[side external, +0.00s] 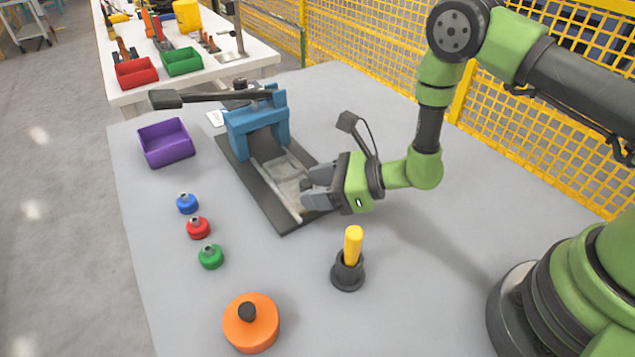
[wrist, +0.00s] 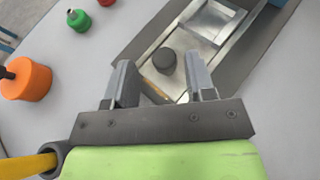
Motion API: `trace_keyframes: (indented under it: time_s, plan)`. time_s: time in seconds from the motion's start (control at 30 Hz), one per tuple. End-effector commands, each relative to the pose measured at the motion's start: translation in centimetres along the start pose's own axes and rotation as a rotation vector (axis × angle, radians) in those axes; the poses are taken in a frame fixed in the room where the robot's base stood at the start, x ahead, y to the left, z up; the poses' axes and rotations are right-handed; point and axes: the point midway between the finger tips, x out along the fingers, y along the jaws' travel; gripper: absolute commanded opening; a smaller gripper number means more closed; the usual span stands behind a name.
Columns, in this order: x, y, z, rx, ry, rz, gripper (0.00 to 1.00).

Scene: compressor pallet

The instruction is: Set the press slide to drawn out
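The blue press (side external: 258,128) stands on a dark base plate, with a long dark lever on top. Its silver slide (side external: 277,173) lies on the base in front of the blue frame; the wrist view shows the slide's square recess (wrist: 213,21) clear of the frame. A dark round knob (wrist: 166,61) stands at the slide's near end. My gripper (side external: 308,190) is low over that end. In the wrist view my gripper (wrist: 160,72) is open, with the knob between or just beyond its fingertips; contact cannot be told. The side view hides the knob behind the fingers.
A purple bin (side external: 166,143) and blue (side external: 187,203), red (side external: 198,228) and green (side external: 210,257) knobbed parts lie left of the press. An orange cylinder (side external: 251,323) and a yellow-handled tool in a dark holder (side external: 348,273) stand in front. The table's right side is clear.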

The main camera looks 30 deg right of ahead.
Motion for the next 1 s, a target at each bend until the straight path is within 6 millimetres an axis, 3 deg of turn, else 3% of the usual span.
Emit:
trace_keyframes:
  time_s: [0.27,0.7,1.0]
  plan:
    - [-0.5,-0.2,0.0,0.001,-0.002,-0.005,0.50]
    - [-8.0,-0.2,0.0,0.005,0.000,-0.007,0.50]
    - [-10.0,-0.1,0.0,0.001,-0.002,-0.004,0.50]
